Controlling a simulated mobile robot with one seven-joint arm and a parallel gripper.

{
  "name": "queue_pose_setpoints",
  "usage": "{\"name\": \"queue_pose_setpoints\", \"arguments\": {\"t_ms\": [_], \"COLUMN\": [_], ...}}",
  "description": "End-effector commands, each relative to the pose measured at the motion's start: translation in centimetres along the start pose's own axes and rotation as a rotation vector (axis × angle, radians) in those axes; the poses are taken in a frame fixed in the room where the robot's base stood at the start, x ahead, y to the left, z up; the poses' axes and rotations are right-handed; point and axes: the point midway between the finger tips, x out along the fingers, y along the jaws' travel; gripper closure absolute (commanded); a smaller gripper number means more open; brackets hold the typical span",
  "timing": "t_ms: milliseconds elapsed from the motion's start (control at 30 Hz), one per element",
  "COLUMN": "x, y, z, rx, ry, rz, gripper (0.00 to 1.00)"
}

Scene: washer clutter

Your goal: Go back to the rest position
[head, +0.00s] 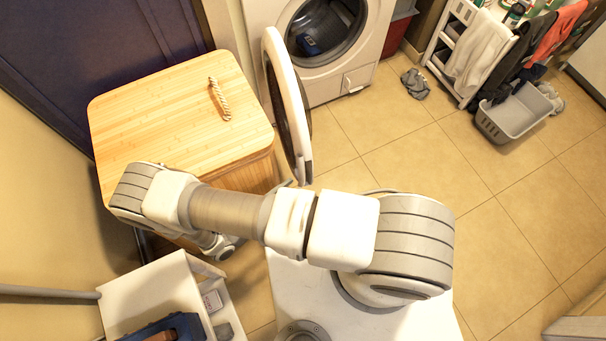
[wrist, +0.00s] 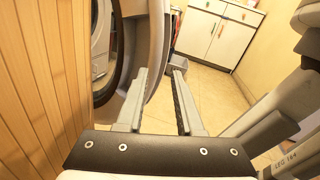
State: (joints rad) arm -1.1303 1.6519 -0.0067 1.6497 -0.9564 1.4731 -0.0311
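My gripper (wrist: 162,88) shows in the wrist view with its two fingers apart and nothing between them. In the head view my arm bends to the left over the front of the wooden hamper, and the fingers are hidden below it. The wooden hamper (head: 165,110) has a closed lid with a rope handle. In the wrist view its slatted side (wrist: 45,75) stands close on the left of my gripper. The washer (head: 360,75) is at the top of the head view. Its round door (head: 287,105) stands open, and a blue item (head: 309,46) is in the drum.
A white shelf unit (head: 150,295) stands at the lower left, near my arm. A white rack with clothes (head: 480,50), a grey basket (head: 515,112) and a grey cloth (head: 415,84) are at the upper right. The tiled floor (head: 480,190) on the right is clear.

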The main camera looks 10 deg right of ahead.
Motion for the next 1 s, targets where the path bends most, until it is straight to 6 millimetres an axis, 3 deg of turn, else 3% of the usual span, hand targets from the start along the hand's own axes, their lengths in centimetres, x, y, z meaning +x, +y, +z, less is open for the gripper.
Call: {"name": "queue_pose_setpoints", "arguments": {"t_ms": [233, 1000], "x": [-2.1, -2.2], "y": [0.0, -0.1], "z": [0.0, 0.0], "rx": [-0.001, -0.002], "ry": [-0.001, -0.001], "rz": [-0.001, -0.002], "gripper": [0.64, 0.64]}}
